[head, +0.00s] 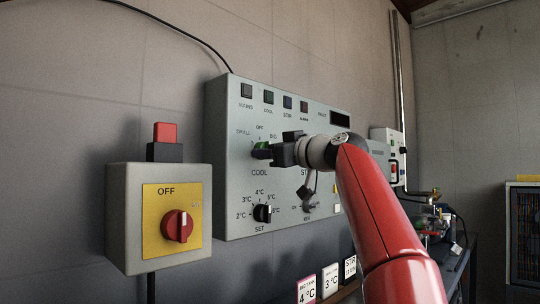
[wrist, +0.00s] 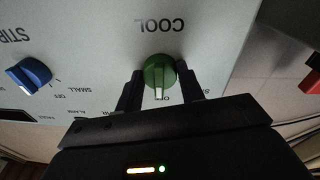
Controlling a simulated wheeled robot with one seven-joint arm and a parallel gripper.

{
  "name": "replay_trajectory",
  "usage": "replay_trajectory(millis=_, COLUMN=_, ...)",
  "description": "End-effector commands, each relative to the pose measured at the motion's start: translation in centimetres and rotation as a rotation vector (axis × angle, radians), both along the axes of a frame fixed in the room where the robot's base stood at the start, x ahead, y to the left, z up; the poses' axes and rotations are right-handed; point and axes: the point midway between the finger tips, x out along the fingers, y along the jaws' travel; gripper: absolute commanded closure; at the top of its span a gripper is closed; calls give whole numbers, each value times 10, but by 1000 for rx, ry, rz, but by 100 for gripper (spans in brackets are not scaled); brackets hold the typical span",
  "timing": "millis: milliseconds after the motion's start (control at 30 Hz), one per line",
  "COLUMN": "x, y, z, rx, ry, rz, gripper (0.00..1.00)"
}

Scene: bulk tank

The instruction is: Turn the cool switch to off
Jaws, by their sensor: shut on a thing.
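The cool switch is a green knob (head: 260,146) on the grey control panel (head: 229,200), above the word COOL. In the wrist view, which sees the panel upside down, the green knob (wrist: 157,72) sits between the two black fingers of my gripper (wrist: 160,84). The fingers are shut on it, one on each side. Its white pointer line points straight down in that view, which is the panel's upward direction. In the head view the OFF label is above the knob, with labels at its left and right. My gripper (head: 272,152) partly hides the knob there.
A blue stir knob (wrist: 29,75) is beside the cool switch. A black set dial (head: 263,213) is below it. Several small signs are below the panel.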

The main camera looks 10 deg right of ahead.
Motion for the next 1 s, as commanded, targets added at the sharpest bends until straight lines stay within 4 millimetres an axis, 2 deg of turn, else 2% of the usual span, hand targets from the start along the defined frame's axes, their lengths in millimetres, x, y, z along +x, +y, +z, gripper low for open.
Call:
replay_trajectory(millis=567, x=0, y=0, z=0, rx=-28, ry=-19, rz=-1, gripper=85)
replay_trajectory(millis=600, x=0, y=0, z=0, rx=-28, ry=-19, rz=-1, gripper=58)
replay_trajectory(millis=733, x=0, y=0, z=0, rx=-28, ry=-18, rz=-1, gripper=41)
replay_trajectory(millis=1000, x=0, y=0, z=0, rx=-27, ry=-19, rz=-1, gripper=40)
